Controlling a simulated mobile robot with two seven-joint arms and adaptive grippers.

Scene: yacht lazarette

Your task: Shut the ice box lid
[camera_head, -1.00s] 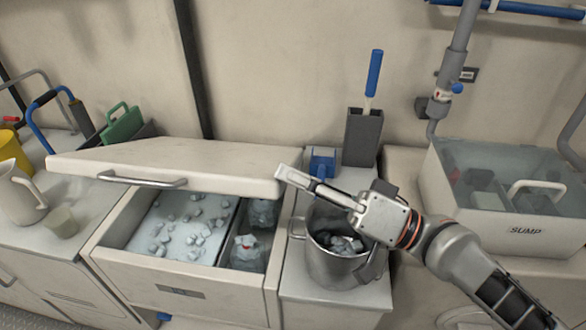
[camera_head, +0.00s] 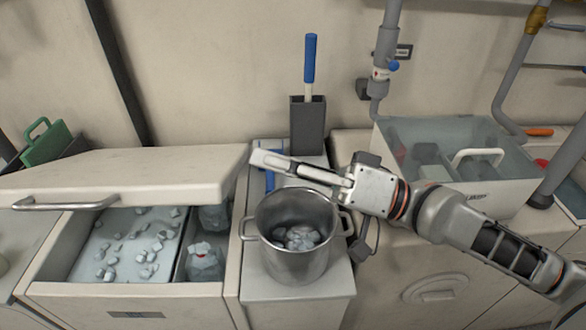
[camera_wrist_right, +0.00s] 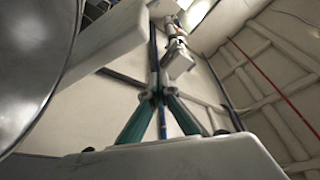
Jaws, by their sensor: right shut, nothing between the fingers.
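The ice box (camera_head: 150,291) stands at the left in the head view, with loose ice cubes (camera_head: 140,250) and bagged items inside. Its cream lid (camera_head: 130,173) is raised partway, tilted above the opening, with a metal bar handle (camera_head: 65,204) on its front edge. My right gripper (camera_head: 262,160) is shut and empty. Its fingertips are at the lid's right end, very close to it; I cannot tell whether they touch. The right wrist view shows the gripper's fingers (camera_wrist_right: 160,100) pointing away, with the steel pot's wall at the left. My left gripper is not in view.
A steel pot (camera_head: 298,262) holding ice stands on the counter right of the ice box, below my right gripper. A grey holder (camera_head: 307,125) with a blue-handled tool stands behind it. A clear-topped sump box (camera_head: 470,190) is at the right.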

